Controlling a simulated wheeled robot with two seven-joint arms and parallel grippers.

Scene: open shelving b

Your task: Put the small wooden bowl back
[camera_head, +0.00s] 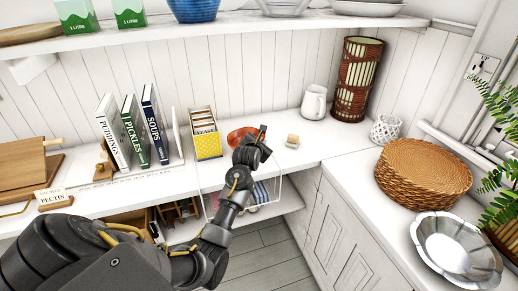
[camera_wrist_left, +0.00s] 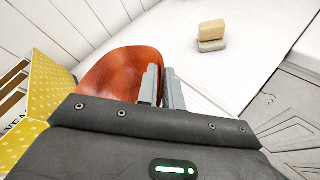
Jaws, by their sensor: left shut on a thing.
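The small wooden bowl (camera_head: 236,136) is reddish brown and is at the white counter's (camera_head: 300,152) edge, right of the yellow box. It also shows in the left wrist view (camera_wrist_left: 112,74), tilted as seen there. My left gripper (camera_head: 254,140) is at the bowl's right side, its fingers (camera_wrist_left: 162,86) shut on the rim. The gripper hides part of the bowl. I cannot tell whether its base touches the counter. My right gripper is out of view.
A yellow dotted box (camera_head: 207,147) stands close left of the bowl. A small beige block (camera_head: 292,141) lies to its right, with a white jug (camera_head: 314,102) behind. Books (camera_head: 131,130) stand farther left. A shelf (camera_head: 230,25) runs above. Counter between bowl and block is clear.

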